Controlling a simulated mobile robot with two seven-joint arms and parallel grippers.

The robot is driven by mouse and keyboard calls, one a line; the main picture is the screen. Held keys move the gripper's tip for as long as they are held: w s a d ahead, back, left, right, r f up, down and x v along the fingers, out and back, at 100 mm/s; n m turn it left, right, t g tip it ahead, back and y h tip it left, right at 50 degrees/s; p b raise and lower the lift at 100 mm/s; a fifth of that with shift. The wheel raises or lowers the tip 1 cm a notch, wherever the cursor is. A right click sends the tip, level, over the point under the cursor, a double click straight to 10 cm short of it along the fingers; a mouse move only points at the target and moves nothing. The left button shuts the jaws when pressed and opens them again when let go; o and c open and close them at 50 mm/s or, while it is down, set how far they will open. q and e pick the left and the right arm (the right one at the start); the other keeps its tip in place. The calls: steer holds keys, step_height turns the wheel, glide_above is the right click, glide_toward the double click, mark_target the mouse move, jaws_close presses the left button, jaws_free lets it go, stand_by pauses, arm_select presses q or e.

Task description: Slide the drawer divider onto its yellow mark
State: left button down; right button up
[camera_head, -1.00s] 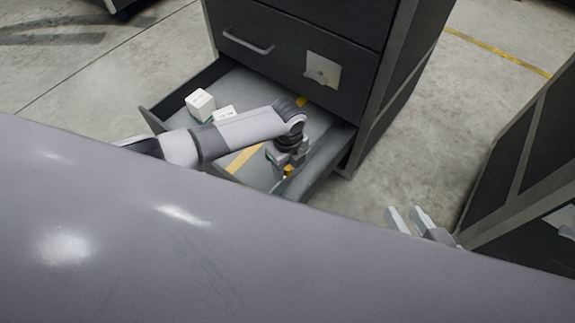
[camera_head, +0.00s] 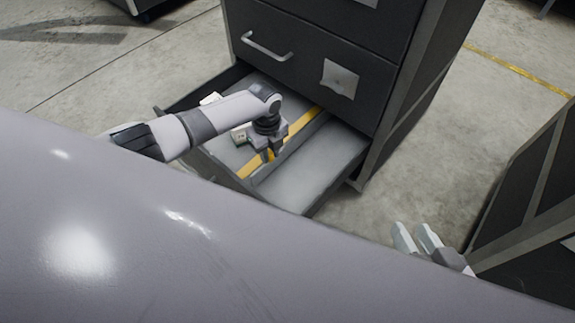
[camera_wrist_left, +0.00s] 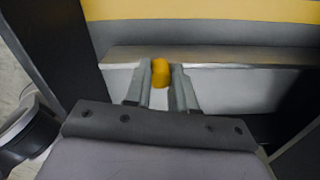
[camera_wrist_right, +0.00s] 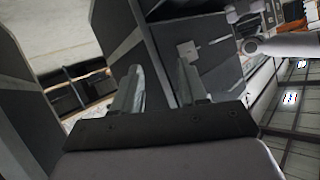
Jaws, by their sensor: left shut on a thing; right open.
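The open drawer (camera_head: 320,180) has a yellow mark (camera_head: 307,116), a stripe running across its floor. The grey divider (camera_head: 292,150) stands upright just right of the mark and roughly parallel to it. In the left wrist view a strip of grey floor separates the divider's top edge (camera_wrist_left: 225,56) from the yellow mark (camera_wrist_left: 200,10). My left gripper (camera_head: 267,155) is shut on the divider's yellow knob (camera_wrist_left: 160,72). My left arm hides part of the drawer. My right gripper (camera_head: 418,240) is open and empty, outside the drawer at the right.
Two white blocks, one at the back (camera_head: 210,99) and one nearer the gripper (camera_head: 239,133), lie left of the mark, partly hidden by my arm. The drawer floor right of the divider is bare. The cabinet (camera_head: 310,50) rises behind; another dark cabinet (camera_head: 535,185) stands at right.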

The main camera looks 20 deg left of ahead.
arm_select(q)
steer(key=a, duration=0.1)
steer(key=w+a+b, duration=0.1)
steer(key=a, duration=0.2)
steer(key=shift+w+a+f, duration=0.1)
steer(key=shift+w+a, duration=0.1)
steer(key=shift+w, duration=0.15)
steer(key=shift+w+a, duration=0.15)
steer(key=shift+a, duration=0.35)
arm_select(e)
steer(key=shift+w+a+r+y, duration=0.2)
steer(key=shift+w+a+y, duration=0.1)
steer(key=shift+a, duration=0.2)
steer(key=shift+w+a+r+y, duration=0.15)
steer(key=shift+a+y, duration=0.15)
steer(key=shift+a, duration=0.15)
arm_select(q)
steer(key=c, duration=0.9)
jaws_free()
arm_select(e)
steer(key=shift+f, duration=0.1)
arm_select(q)
steer(key=shift+r, duration=0.25)
arm_select(e)
steer(key=shift+f, duration=0.1)
